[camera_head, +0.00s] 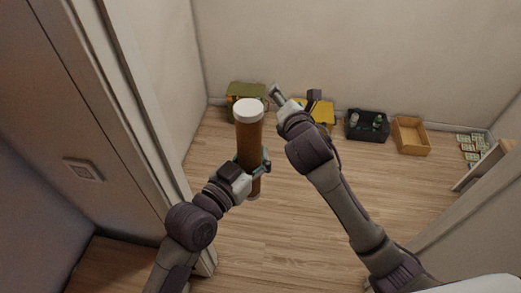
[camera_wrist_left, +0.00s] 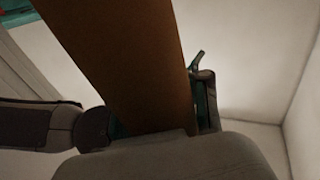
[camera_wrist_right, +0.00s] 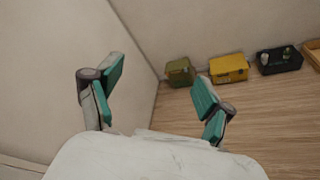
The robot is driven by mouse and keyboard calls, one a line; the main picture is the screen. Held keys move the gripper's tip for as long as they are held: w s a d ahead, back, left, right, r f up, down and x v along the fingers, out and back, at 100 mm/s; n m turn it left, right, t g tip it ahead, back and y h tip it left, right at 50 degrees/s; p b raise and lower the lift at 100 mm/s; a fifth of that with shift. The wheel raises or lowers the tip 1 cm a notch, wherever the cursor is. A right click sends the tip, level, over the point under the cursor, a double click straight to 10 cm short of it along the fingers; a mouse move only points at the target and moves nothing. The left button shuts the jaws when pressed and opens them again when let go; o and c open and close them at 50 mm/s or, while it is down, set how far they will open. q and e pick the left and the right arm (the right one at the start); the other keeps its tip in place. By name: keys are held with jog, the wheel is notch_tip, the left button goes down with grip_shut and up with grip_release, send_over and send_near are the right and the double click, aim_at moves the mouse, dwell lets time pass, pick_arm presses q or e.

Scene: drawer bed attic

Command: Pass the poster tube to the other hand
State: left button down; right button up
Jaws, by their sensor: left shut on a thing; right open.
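The poster tube (camera_head: 249,140) is a brown cylinder with a white cap at its upper end. It stands nearly upright in the head view. My left gripper (camera_head: 253,165) is shut around the tube below its middle. In the left wrist view the brown tube (camera_wrist_left: 130,60) fills the space between the fingers. My right gripper (camera_head: 275,93) is up and to the right of the tube's cap, apart from it. In the right wrist view my right gripper (camera_wrist_right: 155,95) is open, with nothing between its teal finger pads. The tube is not visible in that view.
Along the back wall stand a green box (camera_head: 240,90), a yellow box (camera_head: 325,112), a black bin (camera_head: 366,126) with bottles and a wooden crate (camera_head: 411,136). Several small packets (camera_head: 470,146) lie at the right. A door frame (camera_head: 130,110) is close on the left. The middle floor is clear.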

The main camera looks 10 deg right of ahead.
notch_tip(320, 180, down, 15)
jog(key=d+m+g, duration=0.2)
jog(key=m+g, duration=0.1)
jog(key=m, duration=0.1)
jog(key=s+d+f+m+g, duration=0.1)
jog(key=s+f+m+g, duration=0.15)
jog(key=s+f, duration=0.45)
jog(key=s+d+f+m+g, duration=0.1)
jog(key=s+f+m, duration=0.15)
jog(key=f, duration=0.95)
jog(key=s+d+f+m+g, duration=0.2)
jog(key=s+f+m, duration=0.15)
jog(key=f, duration=0.55)
jog(key=s+d+f+m+g, duration=0.1)
jog(key=s+f+m+g, duration=0.15)
jog(key=s+f, duration=0.6)
jog(key=s+d+f+m+g, duration=0.1)
jog(key=s+f+m, duration=0.4)
jog(key=s, duration=0.6)
jog(key=s+d+f+m+g, duration=0.1)
jog(key=s+f+m, duration=0.1)
jog(key=s, duration=0.8)
jog(key=s+f+m+g, duration=0.1)
jog(key=s+f+m, duration=0.2)
jog(key=s, duration=0.8)
notch_tip(320, 180, down, 2)
jog(key=shift+d+f+g, duration=0.1)
jog(key=shift+d+g, duration=0.3)
jog(key=shift+s, duration=0.1)
